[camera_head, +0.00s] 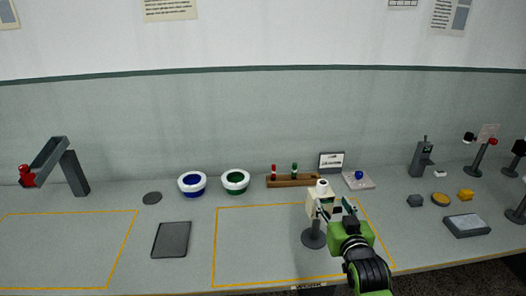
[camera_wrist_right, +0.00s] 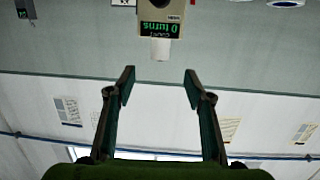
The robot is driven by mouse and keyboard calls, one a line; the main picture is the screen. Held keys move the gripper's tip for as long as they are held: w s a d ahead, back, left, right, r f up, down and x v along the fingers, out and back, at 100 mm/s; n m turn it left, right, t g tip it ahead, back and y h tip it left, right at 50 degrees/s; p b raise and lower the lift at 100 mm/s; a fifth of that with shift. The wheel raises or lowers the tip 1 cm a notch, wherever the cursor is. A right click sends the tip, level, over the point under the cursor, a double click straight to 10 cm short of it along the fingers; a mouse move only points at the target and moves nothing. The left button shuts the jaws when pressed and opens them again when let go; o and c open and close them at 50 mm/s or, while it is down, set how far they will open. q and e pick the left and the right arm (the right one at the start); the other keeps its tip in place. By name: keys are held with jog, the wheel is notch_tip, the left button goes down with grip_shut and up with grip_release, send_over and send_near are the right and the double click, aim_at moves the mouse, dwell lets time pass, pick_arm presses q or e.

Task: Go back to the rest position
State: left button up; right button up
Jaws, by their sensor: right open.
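My right gripper (camera_head: 337,209) is at the front right of the table, in front of a cream winding device (camera_head: 318,207) on a dark round-based stand (camera_head: 313,237). Its fingers are open and empty; the wrist view shows a clear gap between the fingertips (camera_wrist_right: 158,78). In the wrist view the device (camera_wrist_right: 150,14) appears upside down, beyond the fingertips, with a green display reading 0 turns and a pale spindle (camera_wrist_right: 160,49). The gripper partly covers the device in the head view. My left gripper is not in view.
A dark tray (camera_head: 171,239) lies left of the device. Small blocks and stands fill the right side. The left outlined area (camera_head: 65,250) is clear.

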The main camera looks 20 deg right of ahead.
jog(key=s+a+f+n+g+y, duration=0.3)
jog(key=s+a+f+g, duration=0.2)
jog(key=s+a+f, duration=0.5)
jog(key=s+a+f+n+g+y, duration=0.1)
jog(key=s+a+f+g, duration=0.35)
jog(key=s, duration=0.55)
jog(key=s+a+f+n+g+y, duration=0.1)
jog(key=s+a+f+g, duration=0.3)
jog(key=s, duration=0.7)
notch_tip(320, 180, down, 30)
jog(key=s+b, duration=0.2)
jog(key=b, duration=0.2)
jog(key=s+d+f+b, duration=0.2)
jog(key=s+f+b, duration=0.1)
jog(key=s+f, duration=1.3)
notch_tip(320, 180, down, 3)
jog(key=shift+s+d+f+n+g, duration=0.1)
jog(key=shift+s+d+n+g, duration=0.2)
jog(key=shift+n+g, duration=0.15)
